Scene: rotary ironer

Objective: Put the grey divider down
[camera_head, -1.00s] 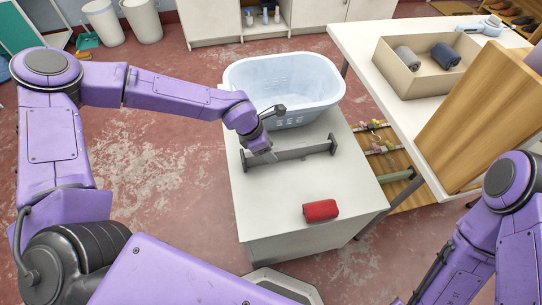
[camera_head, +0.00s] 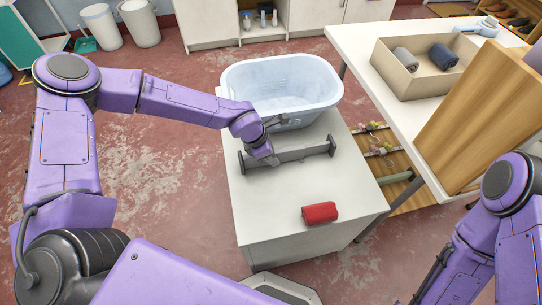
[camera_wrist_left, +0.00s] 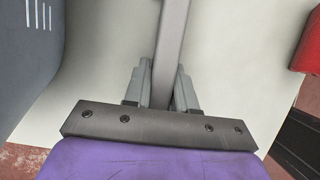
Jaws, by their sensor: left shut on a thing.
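The grey divider (camera_head: 306,153) is a long thin bar with upright end plates. It appears to rest on the white cabinet top, between the blue-white basket and the red roll. My left gripper (camera_head: 271,160) is over its left half, with its fingers on both sides of the bar. In the left wrist view, the divider (camera_wrist_left: 172,40) runs up the picture between the two fingers (camera_wrist_left: 162,88), which are shut on it. Its underside is hidden, so firm contact with the top cannot be told. My right arm shows at the right edge, but its gripper is out of view.
The basket (camera_head: 270,83) stands behind the divider on the white cabinet (camera_head: 265,210). A red roll (camera_head: 320,213) lies near the front right. A white table at right holds a beige box (camera_head: 405,77) with rolled cloths. The cabinet's front left is clear.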

